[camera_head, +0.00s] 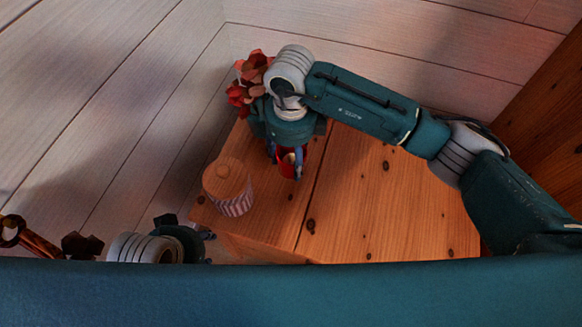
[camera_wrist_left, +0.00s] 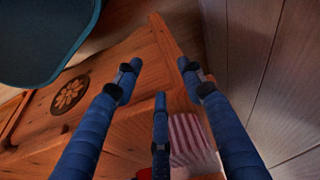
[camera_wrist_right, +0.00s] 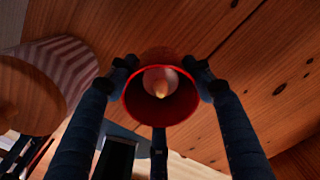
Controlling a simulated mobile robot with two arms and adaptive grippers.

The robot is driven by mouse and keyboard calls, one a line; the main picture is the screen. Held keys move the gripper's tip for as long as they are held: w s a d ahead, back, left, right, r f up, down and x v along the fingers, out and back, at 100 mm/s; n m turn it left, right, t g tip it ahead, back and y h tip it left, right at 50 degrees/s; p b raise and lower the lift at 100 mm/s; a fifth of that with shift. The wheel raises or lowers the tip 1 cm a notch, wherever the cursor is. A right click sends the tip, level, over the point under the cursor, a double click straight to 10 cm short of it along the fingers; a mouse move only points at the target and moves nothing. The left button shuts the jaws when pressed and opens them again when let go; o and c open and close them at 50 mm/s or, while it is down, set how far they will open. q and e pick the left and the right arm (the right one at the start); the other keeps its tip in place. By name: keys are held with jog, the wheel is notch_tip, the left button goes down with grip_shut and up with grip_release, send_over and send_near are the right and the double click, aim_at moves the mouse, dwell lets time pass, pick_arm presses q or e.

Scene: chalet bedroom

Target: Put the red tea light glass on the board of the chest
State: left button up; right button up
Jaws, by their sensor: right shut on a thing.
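The red tea light glass (camera_wrist_right: 133,103) is held between the fingers of my right gripper (camera_wrist_right: 161,68), with a pale candle inside it. In the head view the glass (camera_head: 286,161) shows partly behind the fingers of my right gripper (camera_head: 285,167), over the wooden board of the chest (camera_head: 372,205). I cannot tell whether it touches the board. My left gripper (camera_wrist_left: 158,82) is open and empty, near a chest corner. In the head view my left gripper is low at the left, mostly hidden.
A striped jar with a wooden lid (camera_head: 227,180) stands on the chest's left part, close to the glass. Red flowers (camera_head: 247,84) are behind my right wrist. Plank walls (camera_head: 400,50) close off the back and left. The board's right part is clear.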

aim_at(291, 168)
notch_tip(291, 168, down, 4)
jog(key=shift+f+b, duration=0.15)
jog(key=shift+b, duration=0.25)
pick_arm(q)
jog(key=shift+f, duration=0.4)
pick_arm(e)
jog(key=o, duration=1.3)
pick_arm(q)
jog(key=shift+w+d+r+t, duration=0.15)
jog(key=shift+w+t, duration=0.15)
jog(key=shift+w, duration=0.35)
